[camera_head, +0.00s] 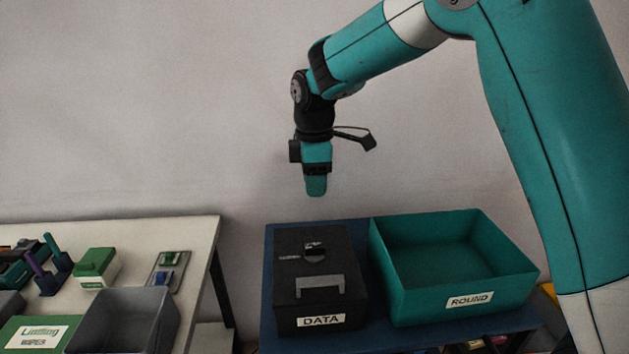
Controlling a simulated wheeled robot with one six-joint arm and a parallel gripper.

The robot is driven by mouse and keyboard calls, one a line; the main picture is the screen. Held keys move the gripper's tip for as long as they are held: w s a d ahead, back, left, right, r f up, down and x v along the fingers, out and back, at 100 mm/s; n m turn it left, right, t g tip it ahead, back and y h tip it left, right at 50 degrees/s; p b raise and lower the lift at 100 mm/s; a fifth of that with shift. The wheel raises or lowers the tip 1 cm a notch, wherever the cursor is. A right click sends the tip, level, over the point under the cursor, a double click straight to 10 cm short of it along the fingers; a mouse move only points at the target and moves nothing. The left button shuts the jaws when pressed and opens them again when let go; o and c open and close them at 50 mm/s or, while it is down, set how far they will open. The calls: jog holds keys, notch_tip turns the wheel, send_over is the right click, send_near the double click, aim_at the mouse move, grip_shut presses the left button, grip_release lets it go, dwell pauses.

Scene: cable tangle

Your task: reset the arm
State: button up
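My gripper (316,188) hangs pointing down in the upper middle of the head view, at the end of my teal arm. It is above and apart from the black box and its surroundings. It is seen edge-on, so I cannot tell whether its fingers are open or shut. No held object shows at the tip.
A black box labelled DATA (347,262) and a teal open bin labelled ROUND (455,301) stand on a blue table (385,337). A white table (195,236) at left holds a grey bin (120,322), a green-lidded box (95,268) and small items. A gap separates the tables.

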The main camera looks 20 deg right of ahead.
jog(key=shift+r, duration=0.2)
dwell(0.3)
jog(key=s+a+r+m+y, duration=0.2)
jog(key=s+m, duration=0.2)
jog(key=s, duration=1.1)
jog(key=s+a+r+m+y, duration=0.2)
jog(key=s+a+m, duration=0.1)
jog(key=s, duration=1.2)
jog(key=shift+s+r+m, duration=0.15)
jog(key=shift+r+m, duration=0.25)
jog(key=shift+m, duration=0.2)
jog(key=shift+a, duration=0.1)
